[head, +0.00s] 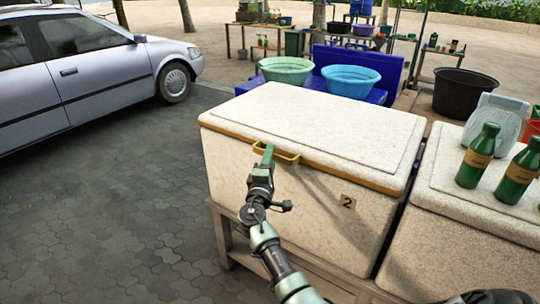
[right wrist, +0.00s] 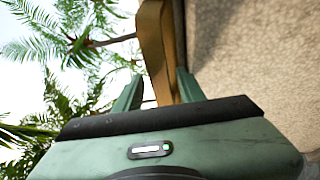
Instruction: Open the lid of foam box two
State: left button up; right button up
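Foam box two (head: 290,190) is a large speckled white box with a "2" label on its front. Its lid (head: 330,125) lies flat and closed on top, with a yellow-brown rim. A yellow-brown handle (head: 288,157) sticks out from the lid's front edge. My right gripper (head: 267,155) is at the left part of this handle. In the right wrist view, the fingers of my right gripper (right wrist: 160,88) stand on either side of the handle (right wrist: 153,45), with a small gap showing on the left. My left gripper is not in view.
A second foam box (head: 450,200) stands close on the right, with green bottles (head: 478,155) on its lid. Basins (head: 350,80) stand on a blue surface behind. A silver car (head: 90,70) is parked at the left. The paving (head: 110,210) left of the box is clear.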

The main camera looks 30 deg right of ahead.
jog(key=shift+w+d, duration=0.3)
jog(key=shift+d, duration=0.05)
grip_shut()
dwell(1.2)
